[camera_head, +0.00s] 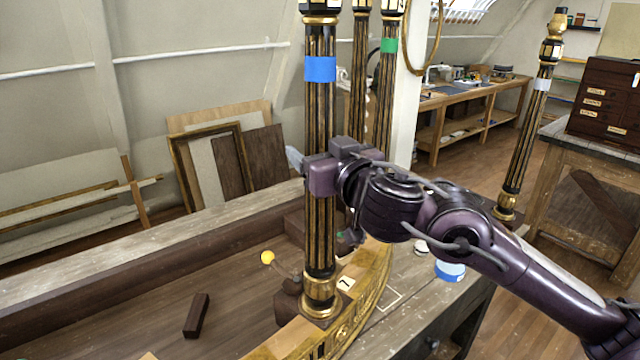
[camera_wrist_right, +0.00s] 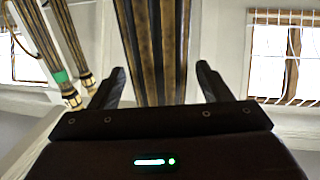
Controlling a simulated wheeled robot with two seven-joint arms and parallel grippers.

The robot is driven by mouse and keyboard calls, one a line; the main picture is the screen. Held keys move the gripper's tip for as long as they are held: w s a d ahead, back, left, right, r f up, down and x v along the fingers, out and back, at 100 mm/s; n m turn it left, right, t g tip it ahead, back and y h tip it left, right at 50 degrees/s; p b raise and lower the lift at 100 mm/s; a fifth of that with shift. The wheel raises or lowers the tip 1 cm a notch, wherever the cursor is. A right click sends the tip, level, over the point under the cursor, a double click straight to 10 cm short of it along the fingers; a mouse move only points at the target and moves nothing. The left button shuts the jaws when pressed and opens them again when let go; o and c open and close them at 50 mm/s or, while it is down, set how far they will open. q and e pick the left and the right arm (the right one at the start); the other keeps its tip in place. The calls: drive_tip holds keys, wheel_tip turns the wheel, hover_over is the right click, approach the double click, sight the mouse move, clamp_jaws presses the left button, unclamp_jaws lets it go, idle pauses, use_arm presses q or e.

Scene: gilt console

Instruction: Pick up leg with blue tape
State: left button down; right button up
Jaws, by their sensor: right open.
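The leg with blue tape (camera_head: 320,110) is a dark fluted post with gilt bands, standing upright on a gilt curved rail (camera_head: 370,292). Its blue band (camera_head: 320,69) is near the top. My right gripper (camera_head: 312,165) is at the leg's middle height, below the tape, and its body hides part of the leg. In the right wrist view the leg (camera_wrist_right: 153,40) runs between the two spread fingers of this gripper (camera_wrist_right: 160,85), with a gap on each side. I cannot tell how deep it sits between them. My left gripper is not in view.
A leg with green tape (camera_head: 388,45) and another leg (camera_head: 359,70) stand close behind. A leg with pale tape (camera_head: 541,84) stands far right. The bench surface left is mostly clear.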

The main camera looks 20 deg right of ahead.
sight(327, 28)
drive_tip(key=c, duration=1.1)
drive_tip(key=shift+r, duration=0.15)
drive_tip(key=shift+c, duration=0.2)
drive_tip(key=shift+r, duration=0.1)
wheel_tip(327, 28, up, 18)
drive_tip(key=p, duration=0.5)
drive_tip(key=shift+r, duration=0.15)
drive_tip(key=shift+r+p, duration=0.3)
drive_tip(key=shift+r, duration=0.55)
